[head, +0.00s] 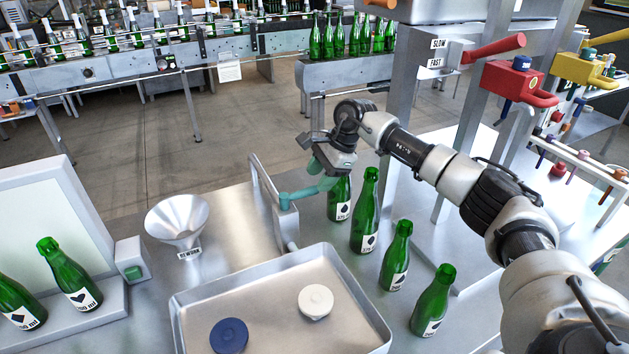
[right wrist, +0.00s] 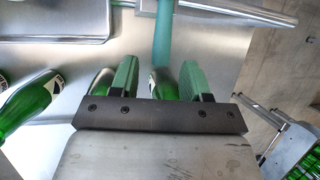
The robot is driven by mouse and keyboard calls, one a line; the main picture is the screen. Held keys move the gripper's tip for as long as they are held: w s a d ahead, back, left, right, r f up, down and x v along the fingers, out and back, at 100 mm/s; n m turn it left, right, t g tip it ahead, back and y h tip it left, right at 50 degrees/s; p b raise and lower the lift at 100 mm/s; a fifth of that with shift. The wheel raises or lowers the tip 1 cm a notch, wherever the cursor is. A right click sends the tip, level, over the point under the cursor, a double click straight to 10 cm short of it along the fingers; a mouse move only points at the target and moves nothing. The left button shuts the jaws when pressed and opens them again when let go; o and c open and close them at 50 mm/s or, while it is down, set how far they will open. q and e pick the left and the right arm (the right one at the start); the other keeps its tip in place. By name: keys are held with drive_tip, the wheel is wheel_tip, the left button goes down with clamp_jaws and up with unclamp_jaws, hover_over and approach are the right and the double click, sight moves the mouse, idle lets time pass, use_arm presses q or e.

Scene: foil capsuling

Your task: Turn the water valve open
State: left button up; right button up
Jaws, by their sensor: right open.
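A metal pipe (head: 265,187) stands on the steel table behind the tray, with a teal lever handle (head: 303,193) reaching right from it; this looks like the water valve. In the right wrist view the lever (right wrist: 163,38) runs down from the top toward the gap between my fingers. My right gripper (head: 322,166) is open, with green fingers, at the lever's free end. In the wrist view the fingers (right wrist: 158,78) lie on either side of the lever's line. I cannot tell whether they touch it. My left gripper is not in view.
A green bottle (head: 340,200) stands just beneath my right gripper, with several more in a row toward the front. A metal tray (head: 255,313) holds a blue disc (head: 229,336) and a white disc (head: 316,301). A funnel (head: 177,220) stands left of the pipe.

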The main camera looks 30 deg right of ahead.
sight(313, 188)
drive_tip(key=x, duration=0.2)
drive_tip(key=shift+w+a+f, duration=0.1)
drive_tip(key=shift+w+f, duration=0.1)
drive_tip(key=shift+f, duration=0.05)
drive_tip(key=shift+a+f+p, duration=0.2)
drive_tip(key=shift+f+p, duration=0.15)
drive_tip(key=shift+f, duration=0.1)
clamp_jaws()
